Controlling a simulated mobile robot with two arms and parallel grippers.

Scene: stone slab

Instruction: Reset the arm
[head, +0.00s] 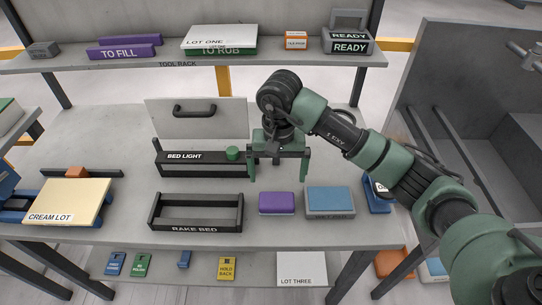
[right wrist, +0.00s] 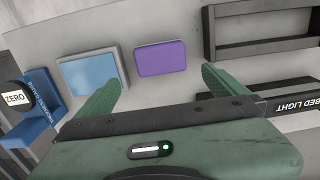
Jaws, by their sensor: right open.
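My right arm (head: 385,165) comes in from the right and reaches over the stone slab. My right gripper (head: 279,177) is open, with its fingers pointing down and nothing between them. It hangs above the slab behind a purple block (head: 276,203) and a blue block (head: 330,201), to the right of the BED LIGHT rack (head: 185,171). In the right wrist view its two green fingers (right wrist: 161,78) stand wide apart, with the purple block (right wrist: 161,57) beyond them. My left gripper is not in view.
The tool rack shelf (head: 150,66) runs across the back. A grey cabinet (head: 480,120) stands right.

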